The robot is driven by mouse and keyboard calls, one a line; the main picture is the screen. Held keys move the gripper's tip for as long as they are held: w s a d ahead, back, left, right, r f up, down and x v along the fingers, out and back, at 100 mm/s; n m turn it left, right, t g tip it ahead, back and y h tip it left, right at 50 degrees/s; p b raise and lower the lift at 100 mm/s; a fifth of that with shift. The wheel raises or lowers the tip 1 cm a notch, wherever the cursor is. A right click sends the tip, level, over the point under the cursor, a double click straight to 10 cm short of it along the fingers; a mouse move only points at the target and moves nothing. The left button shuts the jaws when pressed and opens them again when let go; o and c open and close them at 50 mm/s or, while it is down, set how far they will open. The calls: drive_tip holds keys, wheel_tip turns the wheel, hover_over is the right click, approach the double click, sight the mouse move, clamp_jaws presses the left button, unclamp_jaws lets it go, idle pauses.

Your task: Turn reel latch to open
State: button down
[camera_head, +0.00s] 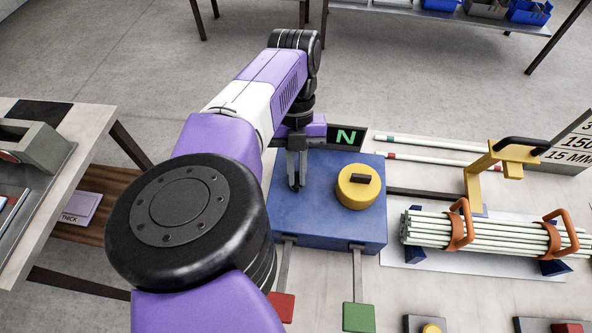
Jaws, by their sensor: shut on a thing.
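A blue box (330,225) lies in the middle of the head view. A round yellow knob (350,195) with a short dark bar (364,179) across its top sits on the right part of the box. My gripper (296,187) points down over the left part of the box, to the left of the yellow knob and apart from it. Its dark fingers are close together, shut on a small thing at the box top. The fingers hide that thing, so I cannot make out its shape or how it is turned.
A dark panel with a green N (346,136) stands behind the box. A red pedal (282,306) and a green pedal (358,317) lie in front. A bundle of pale rods (490,232) with orange clamps lies at right, near a yellow bracket (474,183). A bench (90,130) is at left.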

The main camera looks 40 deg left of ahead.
drive_tip(key=shift+m+g+y, duration=0.3)
drive_tip(key=shift+m, duration=0.6)
drive_tip(key=shift+d, duration=0.1)
drive_tip(key=c, duration=1.5)
unclamp_jaws()
drive_tip(key=v, duration=0.8)
drive_tip(key=shift+p, duration=0.3)
